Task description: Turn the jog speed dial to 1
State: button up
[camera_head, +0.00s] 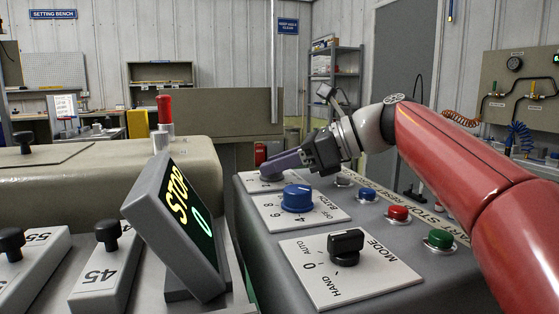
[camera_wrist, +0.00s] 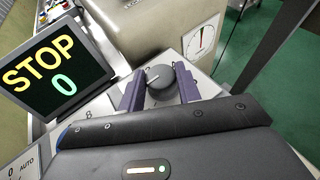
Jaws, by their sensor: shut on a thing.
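The jog speed dial is a dark grey round knob (camera_wrist: 160,84) with a short white pointer line that points toward the left in the wrist view. In the head view the dial (camera_head: 271,177) sits on the far plate of the console, partly hidden. My gripper (camera_head: 273,168) reaches down over it from the right. In the wrist view the purple fingers of my gripper (camera_wrist: 160,90) are shut on the dial, one on each side. The plate's numbers are mostly hidden, so I cannot tell the setting. A tilted display (camera_head: 189,215) reads STOP and 0; it also shows in the wrist view (camera_wrist: 57,72).
A blue batch knob (camera_head: 297,198) and a black mode knob (camera_head: 345,243) stand nearer on the same console. Blue (camera_head: 367,194), red (camera_head: 398,213) and green (camera_head: 440,239) buttons line its right side. A white gauge (camera_wrist: 201,43) is beyond the dial.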

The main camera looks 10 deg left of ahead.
dwell(0.4)
jog(key=o, duration=1)
jog(key=shift+c, duration=0.2)
jog(key=shift+d, duration=0.1)
jog(key=v, duration=0.7)
jog(key=shift+w+d+r, duration=0.1)
jog(key=shift+d, duration=0.2)
